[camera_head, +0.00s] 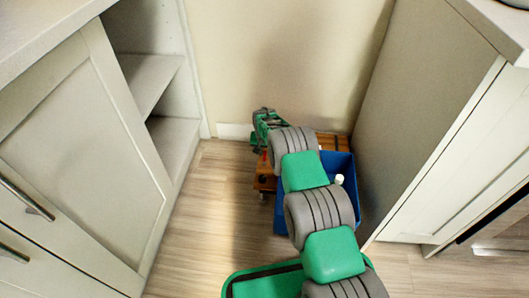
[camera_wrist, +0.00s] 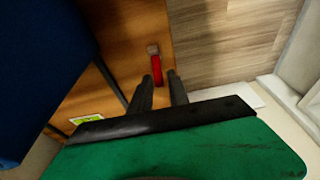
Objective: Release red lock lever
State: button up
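The red lock lever (camera_wrist: 156,67) hangs from a small grey mount (camera_wrist: 153,49) on the orange-brown wooden surface in the wrist view. My gripper (camera_wrist: 161,80) is open, with its two dark fingers apart. The lever's lower end shows between the fingertips in the picture; I cannot tell whether either finger touches it. Nothing is held.
A blue bin (camera_head: 350,165) with a white object (camera_head: 339,180) in it is at the wooden unit; the bin's dark blue side (camera_wrist: 35,80) fills the wrist view's left. Cabinets stand left (camera_head: 75,150) and right (camera_head: 430,130). A wall (camera_head: 285,60) closes the back. Floor (camera_head: 205,230) is clear at left.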

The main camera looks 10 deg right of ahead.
aim_at(265, 157)
jog(key=shift+o, duration=1)
jog(key=p+v, duration=0.3)
jog(key=v, duration=0.4)
jog(key=shift+w+p, duration=0.1)
jog(key=shift+p, duration=0.3)
jog(key=shift+r, duration=0.4)
jog(key=shift+r, duration=0.1)
